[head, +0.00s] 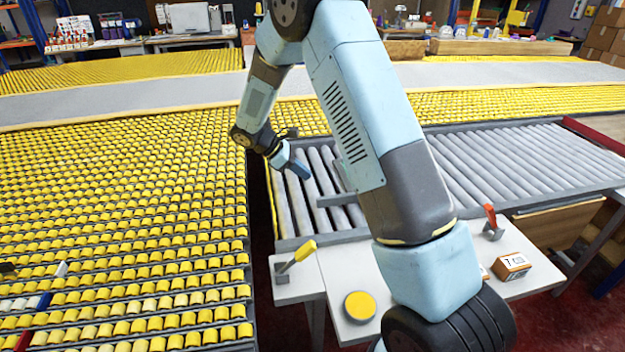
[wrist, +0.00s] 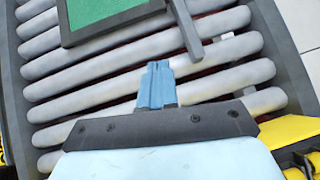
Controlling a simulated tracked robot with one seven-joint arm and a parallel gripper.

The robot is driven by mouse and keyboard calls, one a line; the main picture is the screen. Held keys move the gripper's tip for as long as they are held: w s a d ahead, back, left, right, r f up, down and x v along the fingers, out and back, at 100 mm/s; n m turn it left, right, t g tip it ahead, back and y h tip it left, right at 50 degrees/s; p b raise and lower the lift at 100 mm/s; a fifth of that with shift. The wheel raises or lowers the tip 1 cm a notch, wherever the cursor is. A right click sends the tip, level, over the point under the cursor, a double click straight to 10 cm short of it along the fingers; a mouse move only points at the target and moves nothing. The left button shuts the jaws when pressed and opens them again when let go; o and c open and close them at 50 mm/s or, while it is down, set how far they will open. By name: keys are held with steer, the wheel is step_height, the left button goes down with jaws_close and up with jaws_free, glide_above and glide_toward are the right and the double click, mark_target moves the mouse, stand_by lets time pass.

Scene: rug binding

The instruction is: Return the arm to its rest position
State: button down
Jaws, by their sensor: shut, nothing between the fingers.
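My arm (head: 350,90) is folded across the middle of the head view, with its wrist hanging over the left end of a grey roller conveyor (head: 490,165). My gripper (head: 303,169) is a small blue pair of fingers above the rollers. In the wrist view, my gripper (wrist: 157,67) points at the rollers, with its fingers together and nothing between them. How high it is above the rollers is hard to tell.
A green panel in a grey frame (wrist: 100,12) lies over the rollers. A white side table holds a yellow lever (head: 297,256), a yellow round button (head: 360,306), a red lever (head: 491,217) and a small box (head: 511,266). Yellow roller beds (head: 120,210) fill the left.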

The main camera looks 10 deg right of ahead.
steer(key=s+d+r+m+t+y, duration=0.1)
steer(key=s+d+r+m+y, duration=0.2)
steer(key=s+r, duration=0.55)
steer(key=s+d+r+m+t+y, duration=0.15)
steer(key=s+d+r+m, duration=0.3)
steer(key=r, duration=0.75)
steer(key=s+r+m+t+y, duration=0.2)
steer(key=s+r+m, duration=0.1)
steer(key=s, duration=0.7)
steer(key=s+d+r+m+t+y, duration=0.1)
steer(key=s+r+m, duration=0.3)
steer(key=s, duration=0.7)
steer(key=shift+d+r+m+t+y, duration=0.2)
steer(key=shift+m+t+y, duration=0.45)
steer(key=shift+m+t, duration=0.15)
